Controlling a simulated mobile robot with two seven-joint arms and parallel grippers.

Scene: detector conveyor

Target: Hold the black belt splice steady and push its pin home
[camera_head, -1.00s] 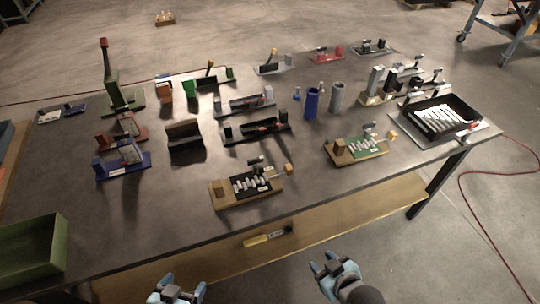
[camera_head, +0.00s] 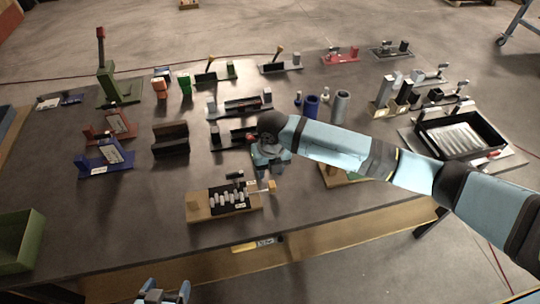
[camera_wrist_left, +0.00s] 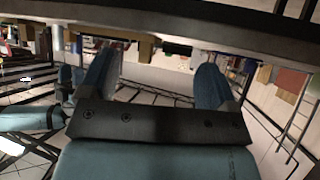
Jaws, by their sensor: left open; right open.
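The black belt splice (camera_head: 231,198) lies on a wooden base (camera_head: 200,211) near the table's front edge, with silver knuckles across it. A pin with a light wooden handle (camera_head: 270,186) sticks out at its right end; how deep it sits I cannot tell. My right gripper (camera_head: 268,168) is open, over the table just behind the pin handle; its fingertips are partly hidden by my wrist. My left gripper (camera_head: 163,292) is open and empty at the bottom of the head view, in front of the table; its spread fingers show in the left wrist view (camera_wrist_left: 155,85).
A second wooden base (camera_head: 340,177) to the right is mostly hidden behind my right arm. A black tray (camera_head: 486,126) stands at the far right and a green bin (camera_head: 20,243) at the front left. Several fixtures stand behind.

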